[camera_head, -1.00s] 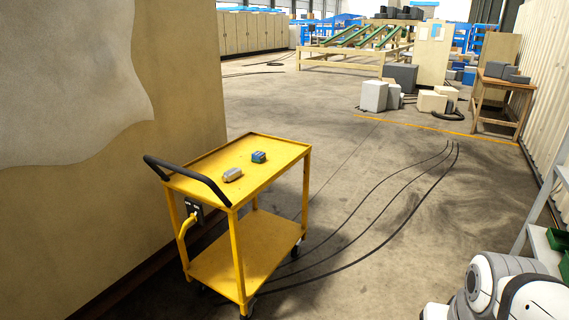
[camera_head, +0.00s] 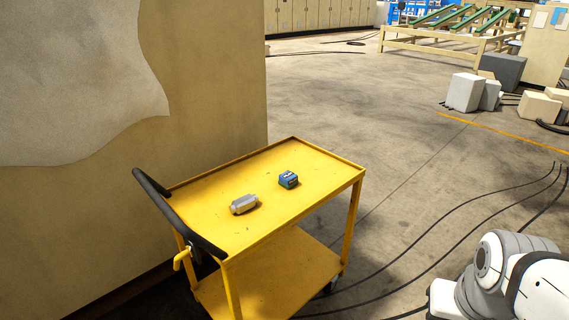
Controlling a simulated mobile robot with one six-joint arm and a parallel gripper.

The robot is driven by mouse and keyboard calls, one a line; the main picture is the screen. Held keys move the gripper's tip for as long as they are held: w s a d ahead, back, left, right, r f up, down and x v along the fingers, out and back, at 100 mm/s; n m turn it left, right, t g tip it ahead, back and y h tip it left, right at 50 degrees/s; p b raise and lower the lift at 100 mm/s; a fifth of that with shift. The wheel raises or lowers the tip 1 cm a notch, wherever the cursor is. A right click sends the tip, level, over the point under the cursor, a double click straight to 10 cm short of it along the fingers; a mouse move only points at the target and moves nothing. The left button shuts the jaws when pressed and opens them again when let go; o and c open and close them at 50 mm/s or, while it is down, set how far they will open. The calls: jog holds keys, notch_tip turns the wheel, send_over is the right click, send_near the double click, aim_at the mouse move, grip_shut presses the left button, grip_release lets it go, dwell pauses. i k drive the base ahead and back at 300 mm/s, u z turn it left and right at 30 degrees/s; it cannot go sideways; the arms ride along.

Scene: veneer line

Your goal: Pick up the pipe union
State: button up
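A grey metal fitting (camera_head: 244,204), which looks like the pipe union, lies on its side on the top shelf of a yellow cart (camera_head: 222,190). It is on the half of the shelf near the cart's black handle. A small blue box-shaped object (camera_head: 288,179) sits on the same shelf, to the right of the fitting and apart from it. Part of my white and grey arm shows at the lower right, away from the cart. My gripper is not in view.
A beige wall panel (camera_head: 215,80) stands close to the left of the cart. The black handle (camera_head: 175,215) rises at its left end. Dark cables (camera_head: 440,215) run over the floor at right. Grey and beige blocks (camera_head: 465,92) lie farther back. Open floor lies behind the cart.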

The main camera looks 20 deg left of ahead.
aim_at(244, 204)
jog(key=u, duration=0.75)
jog(key=i, duration=1.4)
jog(key=u, duration=0.9)
jog(key=k, duration=0.7)
jog(key=u, duration=0.15)
jog(key=i, duration=0.75)
jog(key=z, duration=0.1)
